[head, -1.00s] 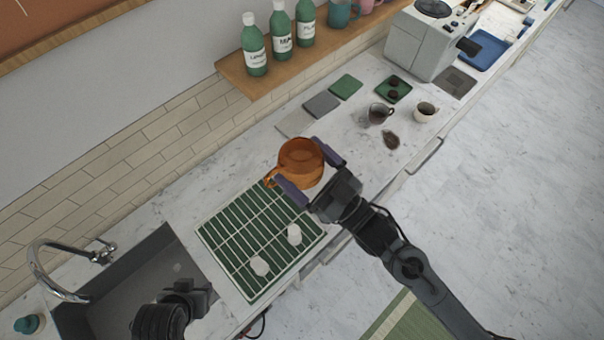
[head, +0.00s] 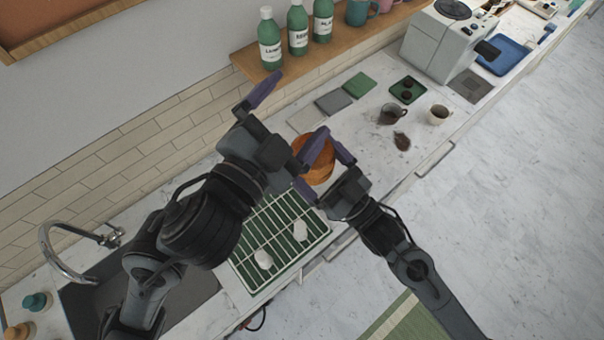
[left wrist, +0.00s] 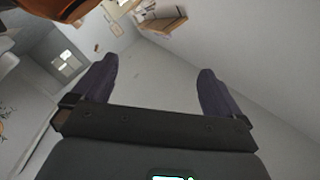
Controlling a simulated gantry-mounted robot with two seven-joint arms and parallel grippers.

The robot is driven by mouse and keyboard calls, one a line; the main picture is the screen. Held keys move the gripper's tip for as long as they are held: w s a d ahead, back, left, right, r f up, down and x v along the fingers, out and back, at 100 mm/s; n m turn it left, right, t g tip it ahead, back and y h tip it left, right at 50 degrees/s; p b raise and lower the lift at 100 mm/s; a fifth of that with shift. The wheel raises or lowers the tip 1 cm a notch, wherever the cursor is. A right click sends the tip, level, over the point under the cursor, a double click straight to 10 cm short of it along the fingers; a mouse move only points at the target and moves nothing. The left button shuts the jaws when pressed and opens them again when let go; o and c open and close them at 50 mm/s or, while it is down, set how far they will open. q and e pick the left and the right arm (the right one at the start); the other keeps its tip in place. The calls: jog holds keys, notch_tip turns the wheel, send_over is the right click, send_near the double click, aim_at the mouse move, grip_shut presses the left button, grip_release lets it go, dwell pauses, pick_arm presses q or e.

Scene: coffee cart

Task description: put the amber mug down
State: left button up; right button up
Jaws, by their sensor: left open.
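The amber mug (head: 314,168) is partly hidden behind my left gripper in the head view. My right gripper (head: 322,172) has one finger on each side of the mug and is shut on it, above the counter by the green rack. My left gripper (head: 290,114) is open and empty, its fingers spread wide, just left of and in front of the mug. The left wrist view shows both empty left fingers (left wrist: 158,85) and an orange-brown shape at the top left corner, too cropped to name surely.
Green bottles (head: 270,40) stand on the shelf.

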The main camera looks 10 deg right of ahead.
pick_arm(q)
jog(key=s+d+r+m+g+h, duration=0.6)
jog(key=s+d+r+m, duration=0.1)
jog(key=s+d+m, duration=0.35)
jog(key=s+d+f+m+g+y, duration=0.2)
jog(key=s+d+f+m+g, duration=0.2)
jog(key=s+m, duration=0.4)
notch_tip(320, 180, down, 6)
jog(key=w+a+m+y, duration=0.1)
jog(key=a+m+y, duration=0.25)
jog(key=m, duration=0.25)
jog(key=w+a+t+y, duration=0.4)
jog(key=w+a+y, duration=0.45)
jog(key=a, duration=0.25)
pick_arm(e)
jog(key=shift+r, duration=0.15)
pick_arm(q)
jog(key=x, duration=1.2)
jog(key=shift+d+h, duration=0.3)
jog(key=shift+d, duration=0.05)
pick_arm(e)
jog(key=shift+s+a, duration=0.1)
jog(key=shift+a, duration=0.05)
